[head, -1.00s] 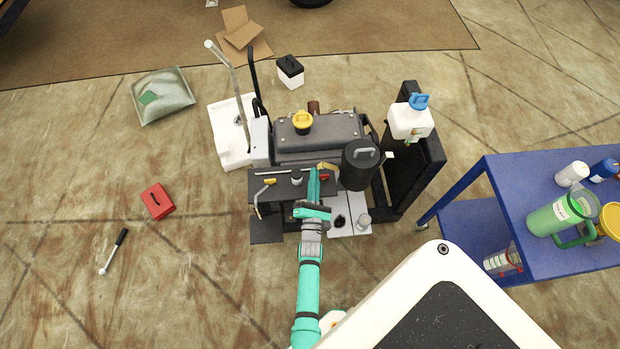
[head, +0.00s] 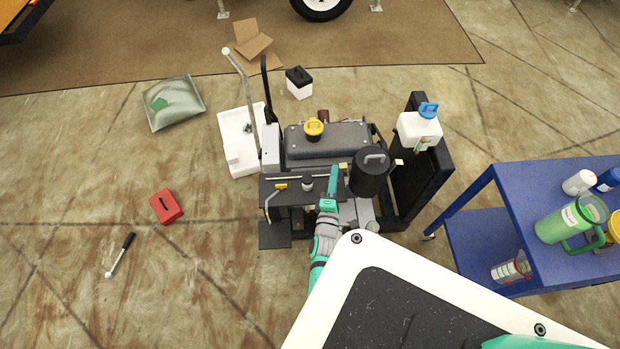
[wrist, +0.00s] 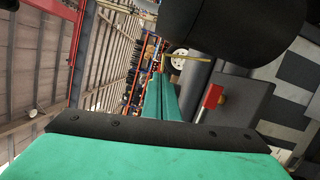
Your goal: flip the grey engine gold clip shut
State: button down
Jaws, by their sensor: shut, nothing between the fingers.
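The grey engine (head: 330,140) stands on the floor in the middle of the head view, with a yellow cap (head: 313,129) on top. A small gold piece (head: 343,166), apparently the gold clip, shows at its near edge beside the black canister (head: 370,172). In the wrist view a thin gold part (wrist: 188,57) lies just beyond the fingertips, below the dark canister. I cannot tell how far the clip is turned. My gripper (head: 334,170) is shut and empty, its green fingers close to the gold piece. Contact cannot be told. The fingers also show in the wrist view (wrist: 160,95).
A red lever (wrist: 210,97) is right of the fingers in the wrist view. A yellow-handled lever (head: 281,186) is left of my gripper. A white jug (head: 418,131) with a blue cap and a blue cart (head: 540,200) are at right. Floor at left is mostly open.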

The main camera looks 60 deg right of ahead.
jog(key=v, duration=1)
jog(key=shift+s, duration=0.2)
jog(key=shift+w+f, duration=0.1)
dwell(0.4)
jog(key=w+a+r+m+t+y, duration=0.1)
jog(key=w+a+t+y, duration=0.1)
jog(key=a, duration=0.7)
jog(key=w+a+r+m+t+y, duration=0.1)
jog(key=a+t+y, duration=0.15)
jog(key=a, duration=0.55)
jog(key=w+a+r+m+t+y, duration=0.1)
jog(key=w+a+r+t+y, duration=0.1)
jog(key=a, duration=0.7)
jog(key=s+a+r+m+t+y, duration=0.1)
jog(key=s+a+r+y, duration=0.3)
jog(key=a, duration=0.4)
jog(key=s+a+r+m+t+y, duration=0.1)
jog(key=s+a+r+y, duration=0.4)
jog(key=a+r+y, duration=0.1)
jog(key=shift+a+r+m+t, duration=0.4)
jog(key=shift+a+r, duration=0.2)
jog(key=shift+a, duration=0.3)
